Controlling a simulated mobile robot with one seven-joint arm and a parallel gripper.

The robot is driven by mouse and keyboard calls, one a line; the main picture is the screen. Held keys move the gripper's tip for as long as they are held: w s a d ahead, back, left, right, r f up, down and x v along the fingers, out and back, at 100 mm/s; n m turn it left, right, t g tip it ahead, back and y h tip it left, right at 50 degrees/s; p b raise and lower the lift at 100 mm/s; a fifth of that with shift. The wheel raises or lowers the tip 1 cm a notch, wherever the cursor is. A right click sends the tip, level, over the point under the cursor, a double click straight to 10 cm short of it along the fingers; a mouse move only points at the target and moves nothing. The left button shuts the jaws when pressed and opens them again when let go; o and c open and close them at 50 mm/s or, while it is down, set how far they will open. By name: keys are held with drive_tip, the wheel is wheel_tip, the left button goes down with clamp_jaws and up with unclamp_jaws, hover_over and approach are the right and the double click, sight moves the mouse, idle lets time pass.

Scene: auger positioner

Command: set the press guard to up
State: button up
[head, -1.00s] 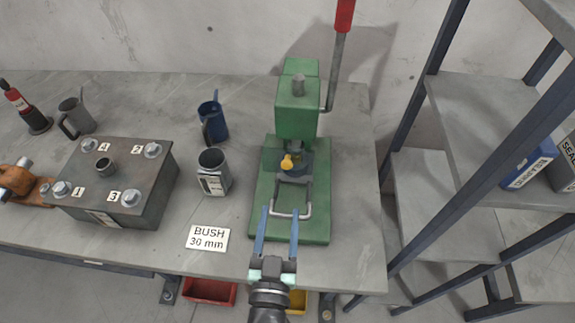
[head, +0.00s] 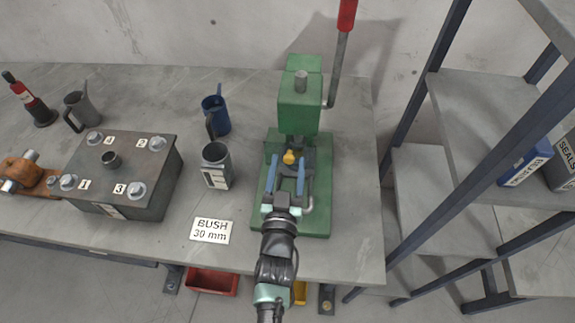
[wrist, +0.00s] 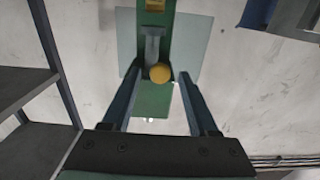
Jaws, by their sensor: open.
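The green press (head: 299,103) stands on its green base (head: 320,200) at the right of the bench. A round yellow knob (head: 290,157) shows at the press's front, below its head. I cannot tell for sure which part is the guard. My gripper (head: 286,166) is open over the base, fingers pointing at the press. In the wrist view the yellow knob (wrist: 160,73) shows between the fingertips, with visible space either side. A pale, see-through-looking panel (wrist: 196,45) shows around the green column there.
A grey metal mug (head: 216,166) and the BUSH 30 mm card (head: 211,230) are left of the press. The red-gripped lever (head: 346,15) rises at the back. Shelving (head: 455,150) stands right.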

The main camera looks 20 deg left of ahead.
clamp_jaws()
idle(1.4)
